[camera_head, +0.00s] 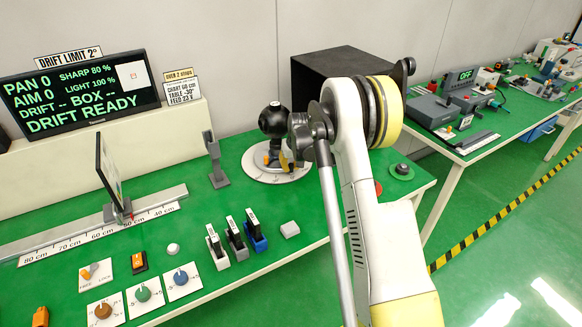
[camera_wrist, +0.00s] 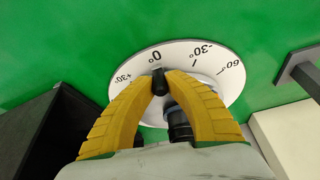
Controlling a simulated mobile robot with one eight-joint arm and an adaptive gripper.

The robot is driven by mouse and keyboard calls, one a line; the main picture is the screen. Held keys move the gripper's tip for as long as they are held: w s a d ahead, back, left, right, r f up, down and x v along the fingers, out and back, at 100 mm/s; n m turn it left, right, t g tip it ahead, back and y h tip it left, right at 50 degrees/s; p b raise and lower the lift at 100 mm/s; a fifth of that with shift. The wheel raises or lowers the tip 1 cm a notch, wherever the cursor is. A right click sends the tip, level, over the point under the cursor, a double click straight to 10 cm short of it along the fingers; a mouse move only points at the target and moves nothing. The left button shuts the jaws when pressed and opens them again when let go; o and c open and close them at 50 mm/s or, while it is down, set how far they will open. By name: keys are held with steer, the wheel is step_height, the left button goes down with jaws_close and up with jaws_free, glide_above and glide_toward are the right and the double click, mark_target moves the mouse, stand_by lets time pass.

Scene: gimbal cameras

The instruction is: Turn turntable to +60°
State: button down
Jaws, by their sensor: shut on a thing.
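The white round turntable (camera_head: 254,175) lies on the green bench, with a black ball-shaped camera (camera_head: 273,119) above it. In the wrist view the turntable's dial (camera_wrist: 190,53) carries +30°, 0°, -30° and a mark reading 60°, whose sign is unclear. My gripper (camera_wrist: 160,76) has its yellow fingers closed around a small black handle (camera_wrist: 158,84) at the dial's rim. The handle points at the 0° mark. A black lens barrel (camera_wrist: 180,125) shows beside the right finger. In the head view my gripper (camera_head: 286,163) is partly hidden by my arm.
A black box (camera_head: 345,68) stands behind the turntable. A ruler rail (camera_head: 85,228), a grey post (camera_head: 215,160) and several switches and knobs lie left and in front.

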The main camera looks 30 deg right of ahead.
steer(key=shift+d, duration=0.1)
steer(key=shift+w+d+n+y, duration=0.15)
steer(key=shift+d+n+y, duration=0.1)
steer(key=shift+d+n, duration=0.45)
steer(key=shift+w+d+n+y, duration=0.1)
steer(key=shift+d+n+y, duration=0.15)
steer(key=shift+d+n, duration=0.45)
steer(key=shift+w+d, duration=0.25)
steer(key=shift+d, duration=0.25)
steer(key=shift+w+d, duration=0.2)
steer(key=shift+d, duration=0.3)
steer(key=shift+w+d+p, duration=0.45)
steer(key=shift+w+d, duration=0.75)
steer(key=shift+d, duration=0.2)
steer(key=shift+w+d, duration=0.7)
steer(key=shift+w, duration=0.25)
steer(key=shift+w+d, duration=0.1)
steer(key=shift+w, duration=0.1)
steer(key=c, duration=1.4)
jaws_free()
steer(key=shift+o, duration=0.2)
steer(key=v, duration=1.2)
